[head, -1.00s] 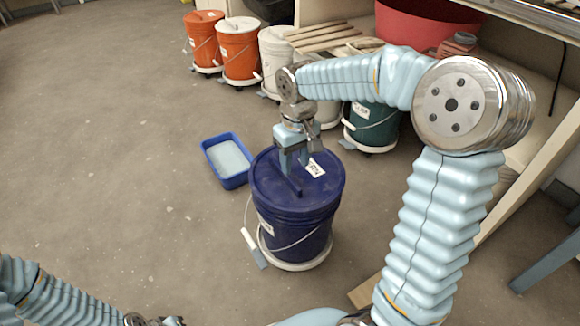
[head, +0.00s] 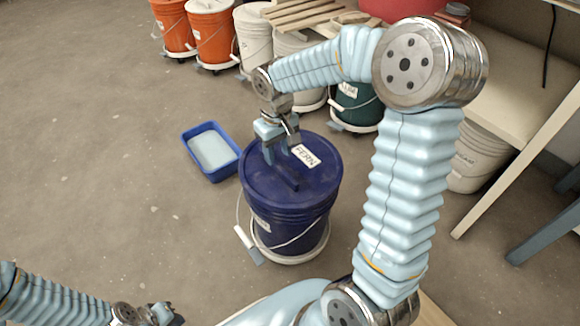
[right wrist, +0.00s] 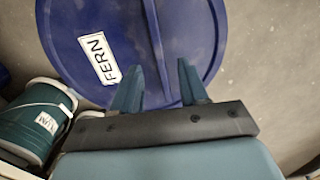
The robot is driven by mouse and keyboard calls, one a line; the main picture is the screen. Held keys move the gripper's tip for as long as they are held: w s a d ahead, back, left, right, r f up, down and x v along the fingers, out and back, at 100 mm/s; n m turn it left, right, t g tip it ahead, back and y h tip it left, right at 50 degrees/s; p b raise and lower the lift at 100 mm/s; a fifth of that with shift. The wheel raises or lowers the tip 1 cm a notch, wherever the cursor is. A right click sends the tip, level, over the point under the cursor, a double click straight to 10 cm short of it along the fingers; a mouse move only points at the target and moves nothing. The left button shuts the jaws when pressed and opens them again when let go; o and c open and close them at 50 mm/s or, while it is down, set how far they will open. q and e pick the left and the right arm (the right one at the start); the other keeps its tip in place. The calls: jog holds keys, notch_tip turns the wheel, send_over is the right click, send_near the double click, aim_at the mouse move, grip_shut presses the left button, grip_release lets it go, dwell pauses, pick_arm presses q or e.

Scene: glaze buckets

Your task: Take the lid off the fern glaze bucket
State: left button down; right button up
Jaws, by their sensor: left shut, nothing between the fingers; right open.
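The fern glaze bucket (head: 292,232) is dark blue and stands upright on a white wheeled base. Its blue lid (head: 322,178) is on, with a white FERN label (head: 305,156) and a raised bar handle (head: 286,178) across it. In the right wrist view the lid (right wrist: 205,35) fills the top, and the bar handle (right wrist: 156,45) runs between my fingers. My right gripper (head: 281,156) is open over the lid, its fingers (right wrist: 160,78) on either side of the bar; I cannot tell whether they touch it. My left gripper (head: 174,318) is shut and empty at the bottom edge.
A blue tray (head: 210,150) with pale contents lies on the floor left of the bucket. Orange (head: 214,35), white (head: 254,38) and dark green (head: 354,107) buckets stand in a row behind. A wooden bench (head: 500,130) stands at the right. The floor at left is clear.

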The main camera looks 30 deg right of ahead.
aim_at(278, 165)
jog(key=shift+w+f+b, duration=0.2)
jog(key=shift+f+b, duration=0.15)
jog(key=shift+f, duration=2.2)
jog(key=shift+f, duration=0.2)
jog(key=shift+c, duration=0.2)
grip_shut()
